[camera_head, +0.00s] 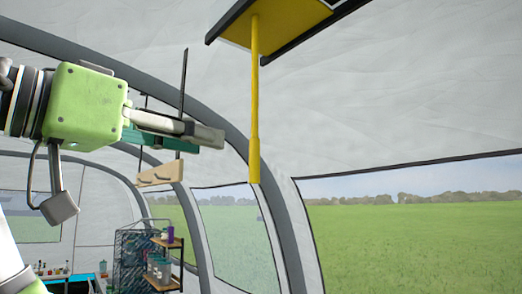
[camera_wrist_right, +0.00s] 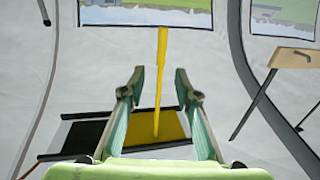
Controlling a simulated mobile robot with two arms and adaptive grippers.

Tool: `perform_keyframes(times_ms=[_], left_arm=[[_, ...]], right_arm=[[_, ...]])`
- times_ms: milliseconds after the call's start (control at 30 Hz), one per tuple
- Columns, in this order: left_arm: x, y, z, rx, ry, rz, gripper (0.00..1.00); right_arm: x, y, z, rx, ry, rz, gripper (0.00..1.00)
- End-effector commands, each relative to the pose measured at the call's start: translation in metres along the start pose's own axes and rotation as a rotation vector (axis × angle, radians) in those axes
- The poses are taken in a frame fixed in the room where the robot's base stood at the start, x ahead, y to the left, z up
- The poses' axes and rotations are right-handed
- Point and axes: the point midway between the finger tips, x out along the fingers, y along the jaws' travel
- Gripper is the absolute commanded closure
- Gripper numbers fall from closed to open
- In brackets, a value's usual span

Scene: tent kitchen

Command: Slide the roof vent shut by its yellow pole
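The yellow pole (camera_head: 254,95) hangs down from the yellow vent panel (camera_head: 290,18) at the top of the head view. Dark rails edge the panel. In the wrist view the panel (camera_wrist_right: 152,127) covers the right part of a dark frame, with a black area (camera_wrist_right: 84,137) to its left. My right gripper (camera_head: 208,136) reaches in from the left, its fingertips a little left of the pole and apart from it. In the wrist view my right gripper (camera_wrist_right: 160,86) is open and empty, with the pole (camera_wrist_right: 162,50) lined up between its fingers. My left gripper is not in view.
A wooden board (camera_head: 160,173) hangs on a dark rod behind my right gripper. A shelf rack (camera_head: 160,255) with bottles stands at the lower left. Window openings (camera_head: 420,230) show grass outside. The space around the pole is clear.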

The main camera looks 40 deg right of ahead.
Motion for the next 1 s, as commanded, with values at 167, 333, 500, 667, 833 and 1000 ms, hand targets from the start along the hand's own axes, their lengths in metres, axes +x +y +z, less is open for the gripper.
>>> perform_keyframes(times_ms=[167,333,500,667,833,1000], left_arm=[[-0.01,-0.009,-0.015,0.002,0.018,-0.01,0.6],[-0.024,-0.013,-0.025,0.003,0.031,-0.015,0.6],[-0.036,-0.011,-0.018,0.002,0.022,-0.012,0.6],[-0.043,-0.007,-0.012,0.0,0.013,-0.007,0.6],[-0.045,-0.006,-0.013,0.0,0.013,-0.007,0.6],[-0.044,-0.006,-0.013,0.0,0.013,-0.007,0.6]], right_arm=[[0.032,-0.001,-0.002,-0.001,-0.002,0.003,0.7],[0.068,-0.001,-0.003,-0.003,0.0,0.003,0.7],[0.101,-0.001,-0.003,-0.004,0.001,0.002,0.7],[0.12,-0.001,-0.002,-0.004,0.002,0.001,0.7],[0.128,-0.001,-0.001,-0.004,0.003,0.0,0.7],[0.129,-0.001,0.0,-0.004,0.003,0.0,0.7]])
